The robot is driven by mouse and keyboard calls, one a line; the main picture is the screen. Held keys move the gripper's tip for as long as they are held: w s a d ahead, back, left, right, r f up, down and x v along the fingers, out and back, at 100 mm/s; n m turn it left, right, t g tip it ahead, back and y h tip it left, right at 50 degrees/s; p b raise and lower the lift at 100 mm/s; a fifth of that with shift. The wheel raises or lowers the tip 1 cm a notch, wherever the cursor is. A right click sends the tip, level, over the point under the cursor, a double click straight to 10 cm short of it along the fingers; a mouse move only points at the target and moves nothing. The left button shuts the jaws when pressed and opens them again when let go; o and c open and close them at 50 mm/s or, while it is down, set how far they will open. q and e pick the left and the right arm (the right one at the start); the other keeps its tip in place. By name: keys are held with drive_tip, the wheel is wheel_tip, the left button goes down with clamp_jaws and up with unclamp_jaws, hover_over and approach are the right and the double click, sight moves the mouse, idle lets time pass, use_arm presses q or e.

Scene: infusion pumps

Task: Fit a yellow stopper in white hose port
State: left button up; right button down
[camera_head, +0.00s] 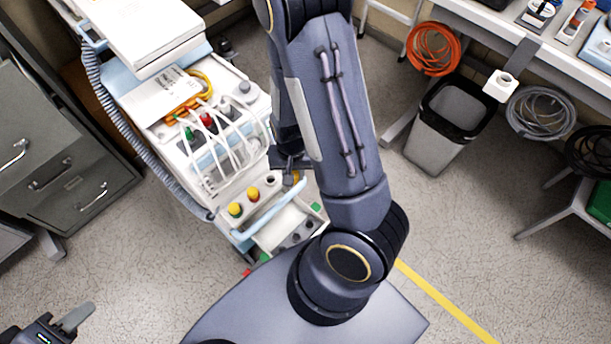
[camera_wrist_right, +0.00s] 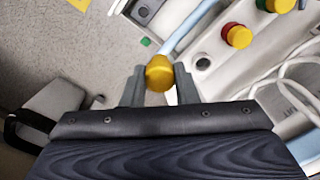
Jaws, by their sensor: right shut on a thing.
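My right gripper (camera_wrist_right: 158,88) is shut on a yellow stopper (camera_wrist_right: 159,73), held between its two grey fingertips. In the head view my right arm partly hides this gripper (camera_head: 293,164). A white panel has an open dark-holed port (camera_head: 270,179); it also shows in the right wrist view (camera_wrist_right: 203,63), just right of the gripper. The held stopper appears apart from this port. Two other ports on the panel carry yellow-and-red (camera_head: 253,195) and yellow-and-green (camera_head: 235,210) caps. My left gripper (camera_head: 72,322) is at the bottom left, partly cut off, away from the panel.
The white pump cart carries white hoses (camera_head: 215,155), a red and a green connector and a light-blue handle (camera_head: 272,212). A grey bin (camera_head: 440,135), coiled cables and a bench stand to the right. Grey drawers (camera_head: 65,165) stand left.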

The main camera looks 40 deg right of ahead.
hover_over(270, 176)
drive_tip(key=s, duration=0.1)
drive_tip(key=f+b, duration=0.2)
drive_tip(key=f, duration=0.2)
drive_tip(key=shift+s+a+b, duration=0.1)
drive_tip(key=shift+a+b, duration=0.2)
drive_tip(key=shift+b, duration=0.1)
drive_tip(key=shift+f+b, duration=0.45)
drive_tip(key=shift+f, duration=0.15)
drive_tip(key=shift+f+b, duration=1.3)
drive_tip(key=shift+f, duration=0.3)
drive_tip(key=shift+s+a+f, duration=0.1)
drive_tip(key=shift+s+f, duration=0.1)
